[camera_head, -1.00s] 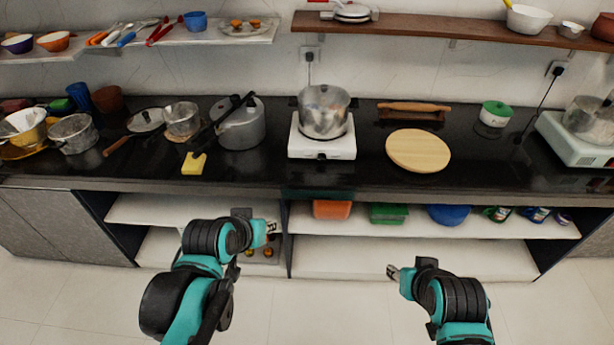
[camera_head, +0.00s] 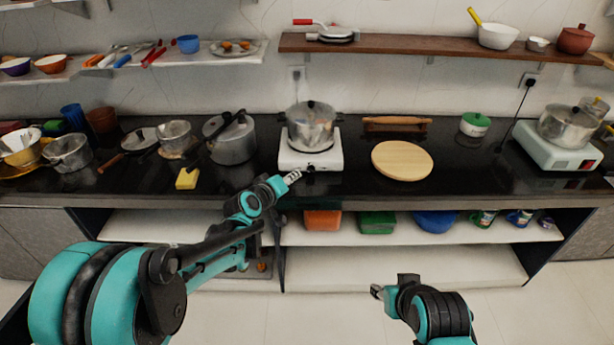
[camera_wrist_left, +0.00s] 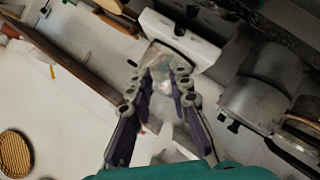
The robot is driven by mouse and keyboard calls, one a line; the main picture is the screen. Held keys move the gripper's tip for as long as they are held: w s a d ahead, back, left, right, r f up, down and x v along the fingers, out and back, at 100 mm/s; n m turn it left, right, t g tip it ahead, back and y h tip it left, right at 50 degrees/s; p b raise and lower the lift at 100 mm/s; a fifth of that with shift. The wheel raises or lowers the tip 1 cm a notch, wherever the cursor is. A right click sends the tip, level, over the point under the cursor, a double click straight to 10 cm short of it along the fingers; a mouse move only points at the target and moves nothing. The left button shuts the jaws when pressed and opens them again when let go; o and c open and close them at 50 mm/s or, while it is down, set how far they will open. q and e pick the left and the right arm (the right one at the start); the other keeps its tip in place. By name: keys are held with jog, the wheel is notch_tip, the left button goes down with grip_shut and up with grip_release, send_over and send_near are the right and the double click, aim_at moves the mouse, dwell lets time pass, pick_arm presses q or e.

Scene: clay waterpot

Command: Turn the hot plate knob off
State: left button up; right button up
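The white hot plate (camera_head: 330,159) stands on the black counter with a lidded steel pot (camera_head: 311,130) on it. Its small dark knob (camera_head: 311,168) is on the front face. My left gripper (camera_head: 294,176) is just left of and slightly below the knob, apart from it as far as I can tell. In the left wrist view, the fingers (camera_wrist_left: 163,78) are spread with nothing gripped between them; the white hot plate (camera_wrist_left: 205,52) shows beyond the tips. My right gripper (camera_head: 376,291) is low in front of the lower shelf, far from the knob; its finger opening is too small to judge.
A pressure cooker (camera_head: 232,145) and yellow sponge (camera_head: 187,179) lie left of the hot plate. A round wooden board (camera_head: 402,160) and rolling pin (camera_head: 396,124) lie right. A second stove (camera_head: 550,152) is at far right. The counter's front edge (camera_head: 450,201) is near my left gripper.

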pick_arm(q)
jog(key=w+d+f+n+t, duration=0.1)
jog(key=w+d+f+n, duration=0.1)
jog(key=w+f, duration=0.35)
jog(key=n+t, duration=0.2)
jog(key=n, duration=0.1)
send_near(310, 172)
jog(key=shift+w+a+f, duration=0.1)
jog(key=shift+w+f, duration=0.05)
jog(key=shift+w, duration=0.15)
jog(key=b+x, duration=0.2)
jog(key=x, duration=0.4)
jog(key=shift+w+d+f, duration=0.15)
jog(key=shift+w+d, duration=0.05)
jog(key=shift+w, duration=0.05)
jog(key=shift+w+d, duration=0.2)
jog(key=shift+w, duration=0.35)
grip_shut()
